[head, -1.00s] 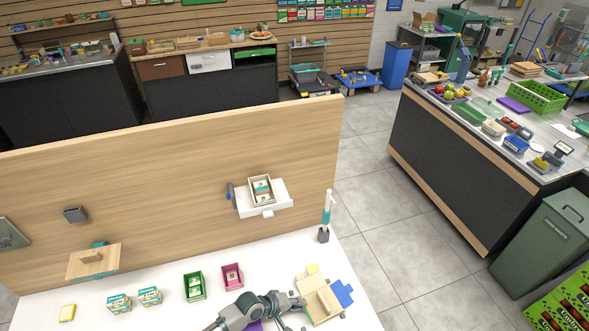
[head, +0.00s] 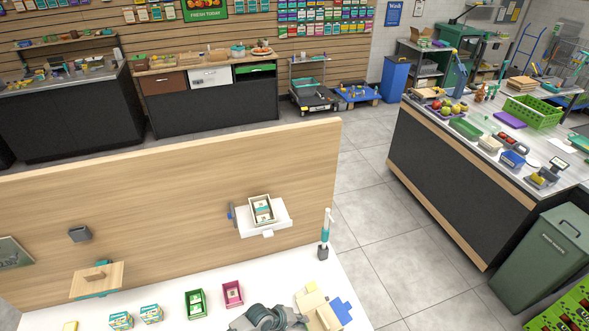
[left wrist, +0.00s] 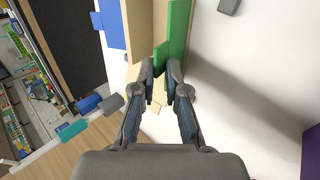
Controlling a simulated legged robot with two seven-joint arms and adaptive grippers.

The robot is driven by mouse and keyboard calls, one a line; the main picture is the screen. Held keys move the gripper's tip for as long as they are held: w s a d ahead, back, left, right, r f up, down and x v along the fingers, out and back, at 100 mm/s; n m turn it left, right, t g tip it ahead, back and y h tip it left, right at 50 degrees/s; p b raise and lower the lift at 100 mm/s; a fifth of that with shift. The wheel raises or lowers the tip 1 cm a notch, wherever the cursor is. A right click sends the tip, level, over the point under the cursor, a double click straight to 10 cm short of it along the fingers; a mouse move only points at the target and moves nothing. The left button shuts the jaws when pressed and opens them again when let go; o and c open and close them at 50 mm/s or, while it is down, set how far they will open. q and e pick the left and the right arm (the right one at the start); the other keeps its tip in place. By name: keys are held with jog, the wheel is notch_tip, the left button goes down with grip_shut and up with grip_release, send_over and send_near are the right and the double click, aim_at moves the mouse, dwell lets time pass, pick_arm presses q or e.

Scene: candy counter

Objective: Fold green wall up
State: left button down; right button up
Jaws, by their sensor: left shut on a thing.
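The green wall (left wrist: 179,38) shows in the left wrist view as a long upright strip along one side of a light wooden box (left wrist: 142,30). A narrow green part of it runs down between my fingertips. My left gripper (left wrist: 161,70) is shut on the green wall. In the head view, my left gripper (head: 279,315) is at the bottom edge, just left of the wooden box (head: 313,306); the green wall cannot be made out there. A blue flap (head: 342,309) is on the box's right side, and it also shows in the left wrist view (left wrist: 112,24). My right gripper is out of view.
On the white tabletop (head: 170,289), a green tray (head: 196,303), a pink tray (head: 232,294) and two small boxes (head: 121,320) stand left of my gripper. A white and teal stick (head: 325,235) stands upright behind the box. A wooden panel (head: 160,205) rises along the back.

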pick_arm(q)
jog(key=shift+w+d+r+y+p, duration=0.2)
jog(key=shift+d+y+p, duration=0.2)
jog(key=shift+p, duration=0.4)
jog(key=shift+g, duration=0.3)
jog(key=c, duration=1.4)
grip_release()
jog(key=shift+f, duration=0.1)
jog(key=shift+c, duration=0.2)
jog(key=shift+v, duration=3)
jog(key=shift+d, duration=0.1)
